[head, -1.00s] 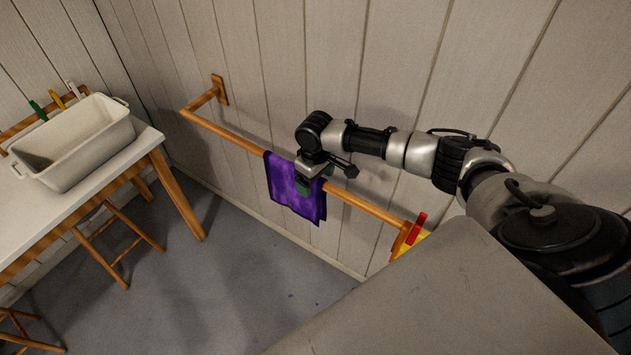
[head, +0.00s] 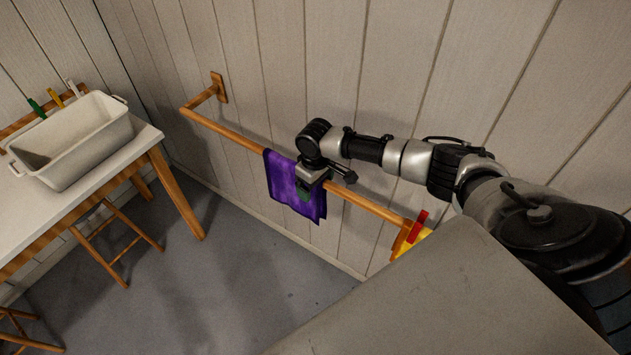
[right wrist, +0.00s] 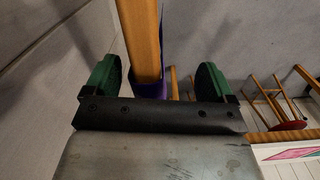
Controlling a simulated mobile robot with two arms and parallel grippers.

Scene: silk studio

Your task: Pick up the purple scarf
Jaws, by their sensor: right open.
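The purple scarf (head: 285,185) hangs folded over the wooden rail (head: 235,137) on the wall. My right gripper (head: 304,190) is at the rail, in front of the right part of the scarf in the head view. In the right wrist view the green-padded fingers (right wrist: 157,75) are apart, with the rail (right wrist: 139,40) running between them. A strip of purple scarf (right wrist: 151,90) shows beside the rail, and much of it is hidden there. I cannot tell whether the fingers touch the cloth. My left gripper is not in view.
A white tub (head: 75,140) stands on a white-topped table (head: 40,205) at the left, with a wooden stool (head: 118,240) below. A yellow and red item (head: 415,235) is at the rail's right end. A grey surface (head: 440,300) fills the lower right. Open floor (head: 230,290) lies between.

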